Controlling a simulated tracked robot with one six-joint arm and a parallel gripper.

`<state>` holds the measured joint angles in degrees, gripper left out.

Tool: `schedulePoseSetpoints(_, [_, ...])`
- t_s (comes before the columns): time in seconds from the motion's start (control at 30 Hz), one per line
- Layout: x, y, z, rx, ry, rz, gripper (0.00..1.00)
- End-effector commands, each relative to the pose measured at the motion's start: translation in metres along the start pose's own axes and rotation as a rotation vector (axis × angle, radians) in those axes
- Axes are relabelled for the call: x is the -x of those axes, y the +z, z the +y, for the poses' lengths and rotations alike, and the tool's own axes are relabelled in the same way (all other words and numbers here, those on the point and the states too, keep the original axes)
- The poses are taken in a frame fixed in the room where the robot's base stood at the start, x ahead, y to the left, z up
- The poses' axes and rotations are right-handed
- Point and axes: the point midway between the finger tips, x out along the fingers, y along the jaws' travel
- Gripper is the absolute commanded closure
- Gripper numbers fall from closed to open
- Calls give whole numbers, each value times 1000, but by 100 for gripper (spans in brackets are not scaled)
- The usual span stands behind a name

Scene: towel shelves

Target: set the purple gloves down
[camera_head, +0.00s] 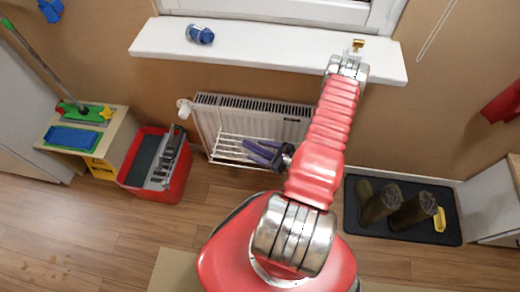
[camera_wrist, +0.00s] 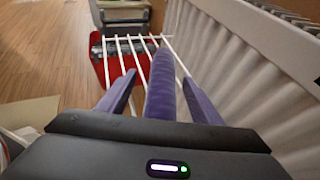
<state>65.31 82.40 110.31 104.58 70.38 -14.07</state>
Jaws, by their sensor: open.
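The purple gloves (camera_wrist: 160,84) show in the wrist view as one rounded purple shape lying along the white wire rack (camera_wrist: 125,50). My gripper (camera_wrist: 160,82) is open, with one flat purple finger on each side of the gloves. The left finger stands a little apart from them; whether the right finger touches them I cannot tell. The near end of the gloves is hidden by my gripper's dark body. In the head view my gripper (camera_head: 250,150) is over the rack (camera_head: 228,148), and its purple fingers and the gloves are hard to tell apart there.
The white radiator (camera_head: 255,112) stands behind the rack, close beside my gripper. A red crate (camera_head: 172,190) with grey things is to the left. A windowsill (camera_head: 265,45) with a blue bottle (camera_head: 200,35) is above. Boots (camera_head: 400,207) stand on a black mat (camera_head: 362,234) at right.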

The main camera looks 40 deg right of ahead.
Motion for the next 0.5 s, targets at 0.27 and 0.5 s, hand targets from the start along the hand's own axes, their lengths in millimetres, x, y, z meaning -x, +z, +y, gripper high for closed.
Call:
schedulePoseSetpoints(0.27, [1,1,0,0,0,0,40])
schedulePoseSetpoints(0.5, [15,3,-1,-2,-4,1,40])
